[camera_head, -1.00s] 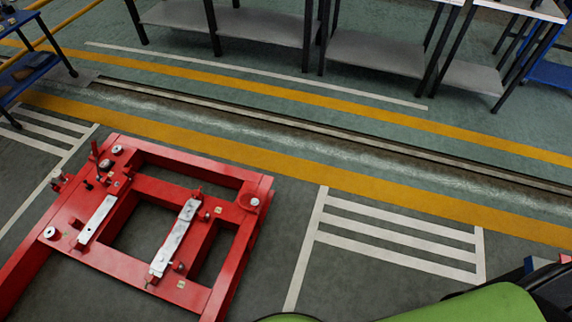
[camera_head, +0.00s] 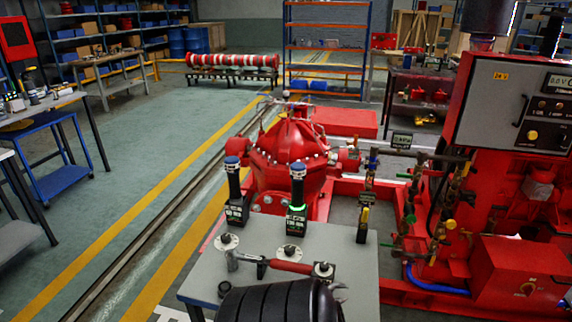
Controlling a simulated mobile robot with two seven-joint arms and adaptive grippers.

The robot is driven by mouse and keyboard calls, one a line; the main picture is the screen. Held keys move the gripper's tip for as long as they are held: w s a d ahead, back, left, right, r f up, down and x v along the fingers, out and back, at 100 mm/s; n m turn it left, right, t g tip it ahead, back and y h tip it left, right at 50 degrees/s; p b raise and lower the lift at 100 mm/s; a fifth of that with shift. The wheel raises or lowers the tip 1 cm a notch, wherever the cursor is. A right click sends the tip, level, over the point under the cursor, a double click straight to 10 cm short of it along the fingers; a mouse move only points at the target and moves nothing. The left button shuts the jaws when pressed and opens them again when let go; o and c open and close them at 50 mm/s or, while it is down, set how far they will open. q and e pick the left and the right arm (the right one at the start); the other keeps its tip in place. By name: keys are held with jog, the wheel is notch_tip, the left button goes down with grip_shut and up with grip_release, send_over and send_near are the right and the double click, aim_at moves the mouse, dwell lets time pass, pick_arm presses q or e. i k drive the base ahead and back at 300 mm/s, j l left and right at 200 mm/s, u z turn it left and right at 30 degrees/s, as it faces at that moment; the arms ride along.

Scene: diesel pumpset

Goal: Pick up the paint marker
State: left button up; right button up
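A slim, upright dark object with a yellow upper part (camera_head: 363,224) stands at the right rear of a grey-topped table (camera_head: 215,275). It may be the paint marker, but it is too small to be sure.
Two dark devices with blue-and-white tops (camera_head: 236,195) (camera_head: 297,200) stand on the table's rear. A red-handled wrench (camera_head: 290,265) lies in front. A dark ribbed shape (camera_head: 270,302) covers the front edge. Red pump machinery (camera_head: 290,145) stands behind; a floor lane is clear at left.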

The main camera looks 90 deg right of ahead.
aim_at(365, 216)
jog(key=z, duration=3.3)
jog(key=i+l+z, duration=0.15)
jog(key=l+z, duration=0.15)
jog(key=z, duration=0.15)
jog(key=i+l+z, duration=0.15)
jog(key=z, duration=0.25)
jog(key=l, duration=0.1)
